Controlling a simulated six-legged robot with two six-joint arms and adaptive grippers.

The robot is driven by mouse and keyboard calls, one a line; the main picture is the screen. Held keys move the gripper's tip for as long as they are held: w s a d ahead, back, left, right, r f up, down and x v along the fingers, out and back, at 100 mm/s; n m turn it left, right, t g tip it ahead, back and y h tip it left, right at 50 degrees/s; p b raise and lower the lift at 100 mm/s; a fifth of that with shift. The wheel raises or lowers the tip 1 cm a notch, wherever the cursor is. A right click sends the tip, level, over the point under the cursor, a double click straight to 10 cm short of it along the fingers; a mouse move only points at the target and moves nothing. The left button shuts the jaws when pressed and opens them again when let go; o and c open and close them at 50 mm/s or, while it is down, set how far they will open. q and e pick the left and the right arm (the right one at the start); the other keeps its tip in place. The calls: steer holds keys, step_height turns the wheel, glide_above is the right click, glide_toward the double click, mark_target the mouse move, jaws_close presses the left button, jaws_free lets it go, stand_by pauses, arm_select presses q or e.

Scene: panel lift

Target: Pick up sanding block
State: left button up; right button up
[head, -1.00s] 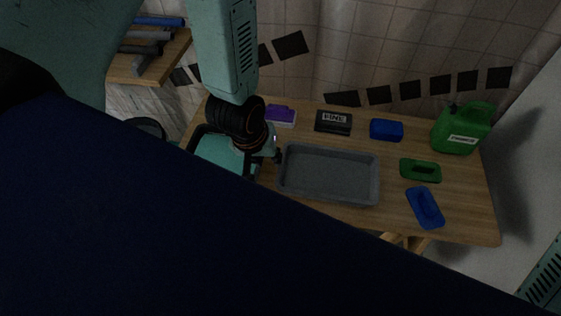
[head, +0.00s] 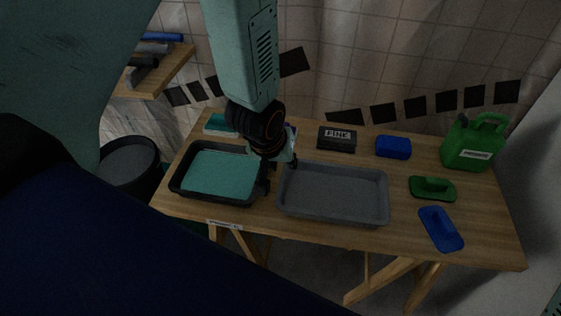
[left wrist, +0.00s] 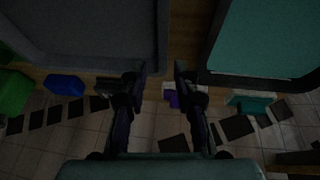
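A dark block labelled "FINE" (head: 337,138) lies at the back of the table, behind the grey tray; it looks like the sanding block. In the left wrist view a dark block (left wrist: 108,86) shows left of the fingers, partly covered by one. My left gripper (head: 279,170) is above the table between the two trays. Its two fingers (left wrist: 161,69) are apart with nothing between them. A purple and white block (left wrist: 174,98) appears beyond the fingers; in the head view my left wrist hides most of it. My right gripper is out of view.
The grey tray (head: 333,219) and the black tray with teal contents (head: 190,194) flank my left gripper. A blue block (head: 393,147), green float (head: 432,188), blue float (head: 440,229) and green canister (head: 470,146) stand to the right. A black bucket (head: 128,163) is left.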

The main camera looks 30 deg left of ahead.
mark_target(286, 171)
arm_select(q)
steer(key=shift+b+x, duration=0.95)
steer(key=shift+x, duration=2.65)
steer(key=shift+c, duration=0.2)
jaws_close()
